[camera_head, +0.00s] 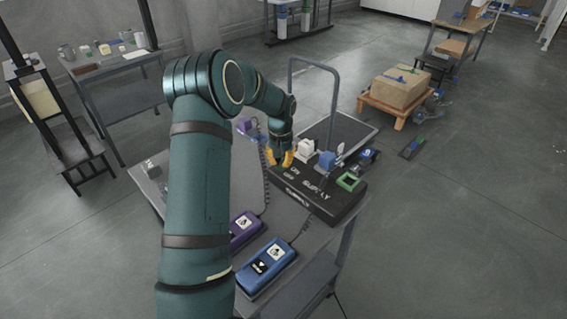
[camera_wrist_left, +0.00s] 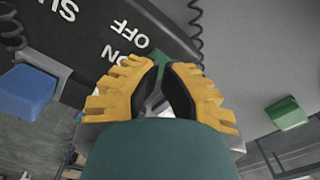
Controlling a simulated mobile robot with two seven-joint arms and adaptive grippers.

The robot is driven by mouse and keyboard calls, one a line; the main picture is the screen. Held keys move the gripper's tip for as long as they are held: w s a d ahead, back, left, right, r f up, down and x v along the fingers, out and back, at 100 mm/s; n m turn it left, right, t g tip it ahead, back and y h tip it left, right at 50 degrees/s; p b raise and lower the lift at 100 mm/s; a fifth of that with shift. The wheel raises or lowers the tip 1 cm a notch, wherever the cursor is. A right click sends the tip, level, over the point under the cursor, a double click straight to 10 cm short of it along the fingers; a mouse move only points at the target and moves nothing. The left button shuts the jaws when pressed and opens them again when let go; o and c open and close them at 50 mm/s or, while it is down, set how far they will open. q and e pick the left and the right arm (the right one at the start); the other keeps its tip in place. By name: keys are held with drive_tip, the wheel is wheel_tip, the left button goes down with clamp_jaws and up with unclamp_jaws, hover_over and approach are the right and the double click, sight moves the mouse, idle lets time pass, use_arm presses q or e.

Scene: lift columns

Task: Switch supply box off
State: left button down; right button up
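The black supply box (camera_head: 330,206) lies on the grey table, with white ON, OFF and SUPPLY lettering on top. It also shows in the left wrist view (camera_wrist_left: 75,40), where a small green part (camera_wrist_left: 158,57), perhaps its switch, sits beside the OFF label, partly hidden by my fingertips. My left gripper (camera_head: 279,161) points down over the box's far left end. Its yellow fingers (camera_wrist_left: 162,66) stand a small gap apart, and I see nothing held between them. Whether they touch the green part cannot be told. My right gripper is not in view.
Blue (camera_head: 266,265) and purple (camera_head: 243,230) devices with coiled cords are nearer. A grey handle frame (camera_head: 335,95) rises behind the box.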

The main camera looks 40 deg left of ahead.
sight(281, 167)
use_arm(q)
drive_tip(key=shift+r+p, duration=1.7)
drive_tip(key=shift+r, duration=0.95)
